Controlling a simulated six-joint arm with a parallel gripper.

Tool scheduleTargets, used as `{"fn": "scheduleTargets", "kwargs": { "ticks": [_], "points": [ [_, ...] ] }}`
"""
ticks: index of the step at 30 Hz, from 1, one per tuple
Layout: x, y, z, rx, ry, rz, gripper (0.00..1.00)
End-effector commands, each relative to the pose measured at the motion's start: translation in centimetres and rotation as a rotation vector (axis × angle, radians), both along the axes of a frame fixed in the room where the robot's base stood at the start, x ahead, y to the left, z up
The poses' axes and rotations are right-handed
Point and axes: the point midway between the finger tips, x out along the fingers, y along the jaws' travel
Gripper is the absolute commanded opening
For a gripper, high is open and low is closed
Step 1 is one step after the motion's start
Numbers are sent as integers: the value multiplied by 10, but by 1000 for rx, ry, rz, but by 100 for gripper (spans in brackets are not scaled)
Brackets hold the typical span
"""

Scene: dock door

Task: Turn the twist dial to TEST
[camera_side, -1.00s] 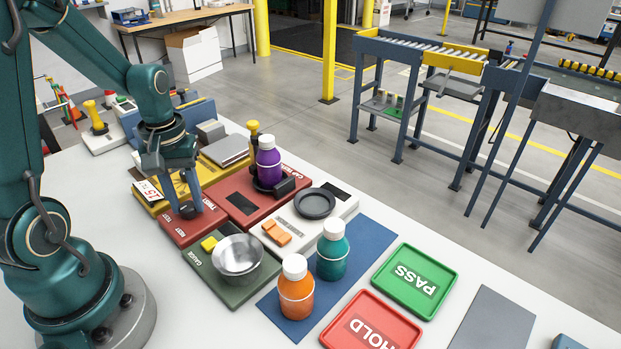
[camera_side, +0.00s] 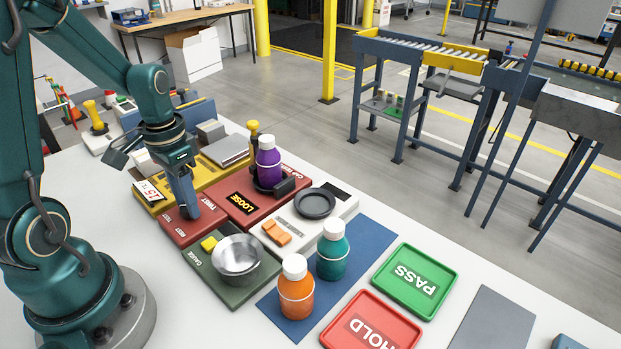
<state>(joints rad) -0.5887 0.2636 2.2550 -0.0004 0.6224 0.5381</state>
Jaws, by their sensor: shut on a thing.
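The twist dial is a small dark knob (camera_side: 188,212) on a red plate (camera_side: 184,234) marked TWIST, TEST and REST. My gripper (camera_side: 186,207) points down over the plate, its fingers shut on the dial and covering most of it. The dial's pointer is too hidden and small to read.
A metal bowl (camera_side: 238,256) sits on the green gauge plate in front. An orange bottle (camera_side: 296,290) and a teal bottle (camera_side: 333,250) stand on a blue mat. A green PASS tray (camera_side: 416,281) and a red HOLD tray (camera_side: 372,322) lie at right.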

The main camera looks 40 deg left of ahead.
Motion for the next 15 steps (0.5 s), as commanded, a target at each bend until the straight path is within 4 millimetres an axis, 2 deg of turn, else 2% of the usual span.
{"fn": "scheduleTargets", "kwargs": {
  "ticks": [15],
  "points": [
    [-1,0,0,-2,3,-69,0]
  ]
}}
